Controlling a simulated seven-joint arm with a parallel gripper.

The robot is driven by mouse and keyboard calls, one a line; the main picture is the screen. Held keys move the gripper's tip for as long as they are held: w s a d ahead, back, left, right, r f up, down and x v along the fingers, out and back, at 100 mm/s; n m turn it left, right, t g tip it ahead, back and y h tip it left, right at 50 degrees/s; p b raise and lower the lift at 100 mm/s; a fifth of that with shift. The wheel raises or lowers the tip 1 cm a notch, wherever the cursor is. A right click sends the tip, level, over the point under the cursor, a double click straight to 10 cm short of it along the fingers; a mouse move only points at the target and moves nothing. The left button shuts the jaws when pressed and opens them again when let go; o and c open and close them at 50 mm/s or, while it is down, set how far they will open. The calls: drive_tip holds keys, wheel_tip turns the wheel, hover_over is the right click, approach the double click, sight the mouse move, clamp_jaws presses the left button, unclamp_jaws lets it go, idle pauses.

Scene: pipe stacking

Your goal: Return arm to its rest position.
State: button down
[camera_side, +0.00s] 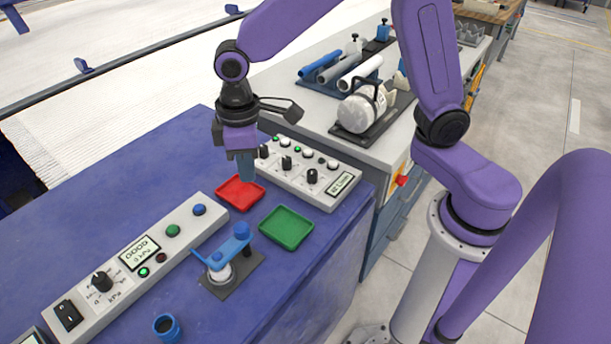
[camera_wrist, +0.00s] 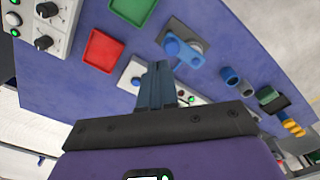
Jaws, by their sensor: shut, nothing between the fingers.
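My gripper (camera_side: 246,178) is shut and empty, pointing down above the far edge of the red tray (camera_side: 238,200) in the side view. In the wrist view the closed blue fingers (camera_wrist: 158,66) have nothing between them. The red tray also shows in the wrist view (camera_wrist: 103,50), left of the fingertips, and looks empty. My purple arm reaches in from the right over the blue table (camera_side: 120,190).
An empty green tray (camera_side: 286,228) and a blue clamp-like fixture (camera_side: 232,246) stand near the red tray. Control boxes lie behind (camera_side: 310,175) and left (camera_side: 130,255). A blue pipe piece (camera_side: 167,326) stands at the front. A grey bench (camera_side: 310,95) holds pipes behind.

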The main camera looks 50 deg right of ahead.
drive_tip(key=s+d+r+n, duration=0.1)
drive_tip(key=s+d, duration=0.6)
drive_tip(key=s, duration=0.3)
drive_tip(key=s+d+r+n, duration=0.1)
drive_tip(key=s+d+n, duration=0.1)
drive_tip(key=s+d, duration=0.4)
drive_tip(key=s, duration=0.5)
drive_tip(key=shift+d+r+n, duration=0.2)
drive_tip(key=shift+d+n, duration=0.1)
drive_tip(key=shift+d, duration=0.05)
